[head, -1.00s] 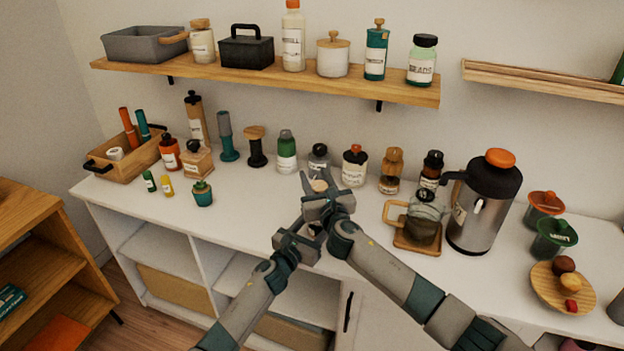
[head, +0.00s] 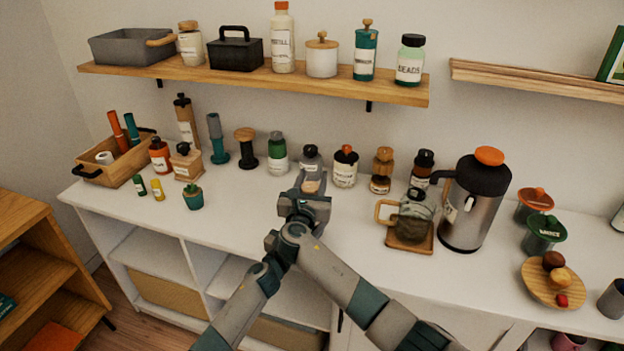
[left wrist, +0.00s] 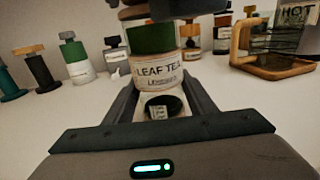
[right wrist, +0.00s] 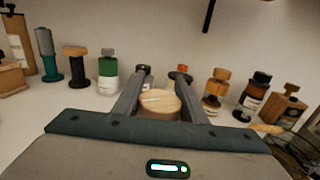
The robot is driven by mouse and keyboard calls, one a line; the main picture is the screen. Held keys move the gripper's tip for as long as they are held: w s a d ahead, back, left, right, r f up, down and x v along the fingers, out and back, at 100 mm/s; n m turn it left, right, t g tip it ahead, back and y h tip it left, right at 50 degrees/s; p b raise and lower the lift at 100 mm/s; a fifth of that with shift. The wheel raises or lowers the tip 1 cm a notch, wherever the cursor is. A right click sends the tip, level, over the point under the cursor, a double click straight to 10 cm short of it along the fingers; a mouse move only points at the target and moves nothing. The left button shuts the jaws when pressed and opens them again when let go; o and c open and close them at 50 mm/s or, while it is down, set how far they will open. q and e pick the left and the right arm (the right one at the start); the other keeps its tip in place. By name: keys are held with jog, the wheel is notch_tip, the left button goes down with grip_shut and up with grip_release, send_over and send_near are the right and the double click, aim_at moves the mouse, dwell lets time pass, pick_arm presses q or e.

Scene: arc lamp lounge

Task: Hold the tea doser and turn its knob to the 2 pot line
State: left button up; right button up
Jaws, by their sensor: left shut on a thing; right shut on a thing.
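The tea doser has a pale body labelled LEAF TEA (left wrist: 158,72), a green collar (left wrist: 151,38) and a wooden knob on top. My left gripper (left wrist: 160,100) is shut around the pale body. A dark round opening with a small pale tag shows low on the body; its marking is too small to read. My right gripper (right wrist: 158,98) is shut on the wooden knob (right wrist: 160,104) from above. In the head view the knob (head: 311,187) shows between the right fingers (head: 310,190). My arms hide most of the doser and the left gripper there. I cannot tell which line the knob points to.
Several bottles and jars stand along the wall behind the doser. A glass teapot (head: 415,208) on a wooden trivet and a steel urn (head: 470,215) stand to the right. A small potted plant (head: 193,198) stands to the left. A loaded wall shelf (head: 240,84) hangs above.

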jog(key=shift+f, duration=0.1)
jog(key=o, duration=1.1)
jog(key=shift+c, duration=0.2)
notch_tip(320, 180, up, 10)
